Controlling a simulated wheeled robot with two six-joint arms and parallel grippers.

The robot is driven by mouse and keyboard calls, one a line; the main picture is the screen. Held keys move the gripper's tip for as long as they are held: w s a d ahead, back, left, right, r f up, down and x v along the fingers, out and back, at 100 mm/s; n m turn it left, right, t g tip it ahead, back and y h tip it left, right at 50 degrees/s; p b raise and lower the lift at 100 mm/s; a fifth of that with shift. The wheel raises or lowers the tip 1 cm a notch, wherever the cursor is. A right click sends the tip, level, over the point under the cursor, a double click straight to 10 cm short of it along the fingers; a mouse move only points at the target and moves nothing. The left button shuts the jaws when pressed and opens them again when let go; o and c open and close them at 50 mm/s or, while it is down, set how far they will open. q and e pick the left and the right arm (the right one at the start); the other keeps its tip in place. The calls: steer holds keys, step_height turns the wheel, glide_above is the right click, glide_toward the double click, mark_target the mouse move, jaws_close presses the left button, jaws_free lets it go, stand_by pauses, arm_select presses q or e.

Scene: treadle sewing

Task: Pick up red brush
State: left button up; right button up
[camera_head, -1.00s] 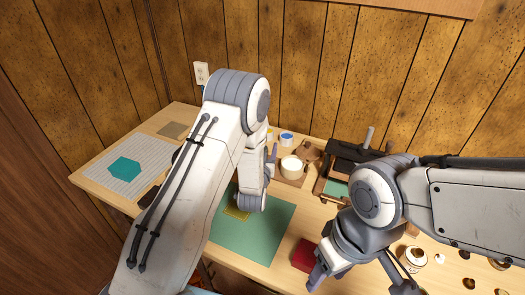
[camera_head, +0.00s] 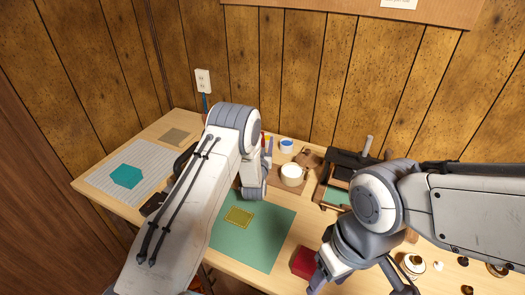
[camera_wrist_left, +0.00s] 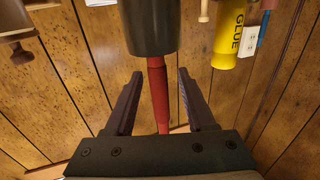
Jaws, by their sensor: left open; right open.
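The red brush (camera_wrist_left: 158,92) shows in the left wrist view as a red shaft running between the two fingers of my left gripper (camera_wrist_left: 163,100). Its upper end in that picture meets a wide dark cylinder (camera_wrist_left: 150,28); I cannot tell whether this is part of the brush or a holder. The fingers are open, with a gap visible on both sides of the shaft. In the head view my left gripper (camera_head: 267,160) is over the back of the table, and the brush is not clearly visible there. My right gripper (camera_head: 316,282) is open near the red block (camera_head: 304,262).
A yellow glue bottle (camera_wrist_left: 230,40) is to the right in the left wrist view. A white cup (camera_head: 291,174) and a blue-topped jar (camera_head: 287,145) stand near my left gripper. A green mat (camera_head: 262,235) lies in front. The wood-panelled wall (camera_head: 290,60) is behind.

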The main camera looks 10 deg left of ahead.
arm_select(q)
steer(key=shift+w+a, duration=0.1)
steer(key=shift+w, duration=0.35)
jaws_close()
step_height(320, 180, up, 10)
steer(key=b, duration=0.1)
stand_by(0.5)
